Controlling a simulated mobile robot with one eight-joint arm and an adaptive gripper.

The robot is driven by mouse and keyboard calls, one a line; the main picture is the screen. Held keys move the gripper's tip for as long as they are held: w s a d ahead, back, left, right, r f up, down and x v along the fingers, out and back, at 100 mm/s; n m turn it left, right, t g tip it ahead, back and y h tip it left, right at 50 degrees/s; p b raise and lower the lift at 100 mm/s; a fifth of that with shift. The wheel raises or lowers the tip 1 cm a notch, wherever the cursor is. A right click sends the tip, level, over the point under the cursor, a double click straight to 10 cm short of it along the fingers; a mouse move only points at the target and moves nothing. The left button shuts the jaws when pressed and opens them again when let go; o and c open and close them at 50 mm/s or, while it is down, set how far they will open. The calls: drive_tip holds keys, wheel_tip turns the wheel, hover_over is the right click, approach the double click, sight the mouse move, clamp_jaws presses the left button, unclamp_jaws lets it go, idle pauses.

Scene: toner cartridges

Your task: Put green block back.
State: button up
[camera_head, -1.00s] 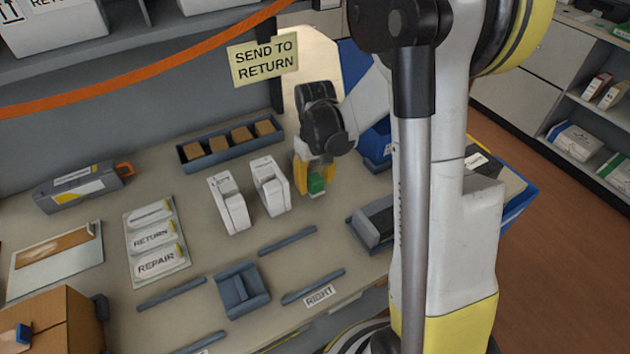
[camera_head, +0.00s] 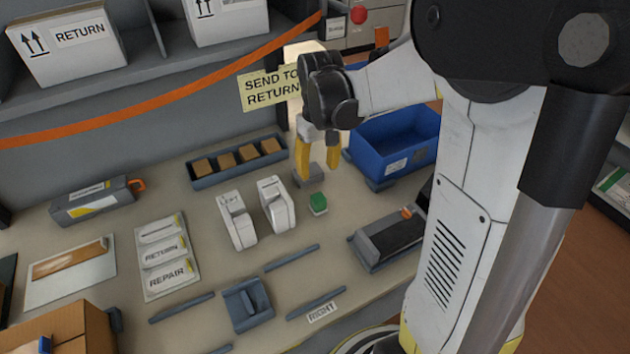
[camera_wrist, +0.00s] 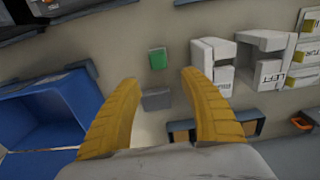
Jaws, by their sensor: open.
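The green block (camera_head: 318,203) rests on the table, to the right of the two white cartridges. In the wrist view the green block (camera_wrist: 157,59) lies beyond the open fingers, apart from them. My gripper (camera_head: 318,170) is open and empty, with its yellow fingers above and behind the block. The gripper also shows in the wrist view (camera_wrist: 157,95), its fingers spread wide. A small grey block (camera_wrist: 157,100) sits behind the green one on the table. In the head view the grey block (camera_head: 308,179) is partly covered by the fingers.
Two white cartridges (camera_head: 237,226) stand left of the green block. A grey tray of brown blocks (camera_head: 195,184) is behind them, and a blue bin (camera_head: 392,138) is at the back right. A dark grey unit (camera_head: 388,237) lies to the right.

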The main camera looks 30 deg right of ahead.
drive_tip(key=s+a+r+t, duration=0.3)
drive_tip(key=s+a+r, duration=0.1)
drive_tip(key=s, duration=0.3)
drive_tip(key=s+a+r+t, duration=0.4)
drive_tip(key=s+a+r, duration=0.1)
drive_tip(key=s, duration=0.1)
drive_tip(key=shift+s+a, duration=0.35)
idle(0.5)
